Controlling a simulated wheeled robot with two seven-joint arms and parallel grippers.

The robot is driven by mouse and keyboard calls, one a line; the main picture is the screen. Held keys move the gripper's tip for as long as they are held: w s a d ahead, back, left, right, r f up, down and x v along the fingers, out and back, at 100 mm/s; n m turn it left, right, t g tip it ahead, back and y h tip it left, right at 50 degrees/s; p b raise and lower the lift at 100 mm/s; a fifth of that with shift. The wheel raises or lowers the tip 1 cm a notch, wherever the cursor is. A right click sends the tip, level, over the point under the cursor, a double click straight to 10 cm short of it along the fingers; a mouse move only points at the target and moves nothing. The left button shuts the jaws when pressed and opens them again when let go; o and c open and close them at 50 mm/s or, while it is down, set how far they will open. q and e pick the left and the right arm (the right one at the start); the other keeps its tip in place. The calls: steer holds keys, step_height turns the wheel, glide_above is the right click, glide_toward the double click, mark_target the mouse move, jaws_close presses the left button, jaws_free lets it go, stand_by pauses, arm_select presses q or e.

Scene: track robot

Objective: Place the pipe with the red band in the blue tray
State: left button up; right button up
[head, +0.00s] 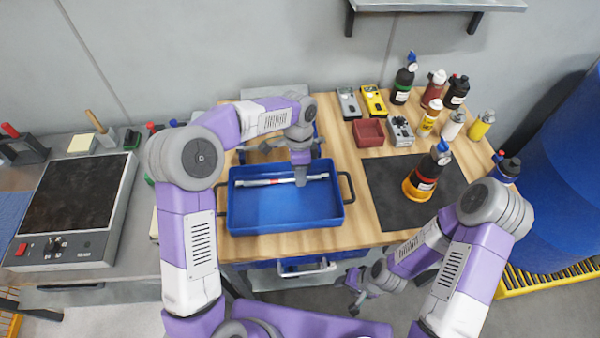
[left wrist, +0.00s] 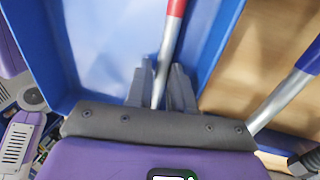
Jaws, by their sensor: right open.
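The blue tray (head: 285,216) lies on the wooden table and also fills much of the left wrist view (left wrist: 62,52). The pipe with the red band (head: 268,182) lies level across the back part of the tray's inside; I cannot tell if it touches the floor. Its silver end runs between the fingers of my left gripper (head: 301,182). In the left wrist view the fingers (left wrist: 161,82) are close against both sides of the pipe (left wrist: 170,36). My right gripper (head: 356,300) is open and empty, low in front of the table.
Another pipe with a blue band (left wrist: 284,103) lies outside the tray. A dark mat (head: 385,172) with an orange-based bottle (head: 424,178) is right of the tray. A red bin (head: 368,132) and several bottles stand behind it. A hotplate (head: 75,200) is at left.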

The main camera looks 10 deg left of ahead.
arm_select(q)
step_height(320, 180, up, 12)
steer(key=w+p, duration=0.2)
steer(key=p, duration=0.2)
steer(key=shift+w+a, duration=0.2)
steer(key=shift+a, duration=0.15)
steer(key=shift+f, duration=0.1)
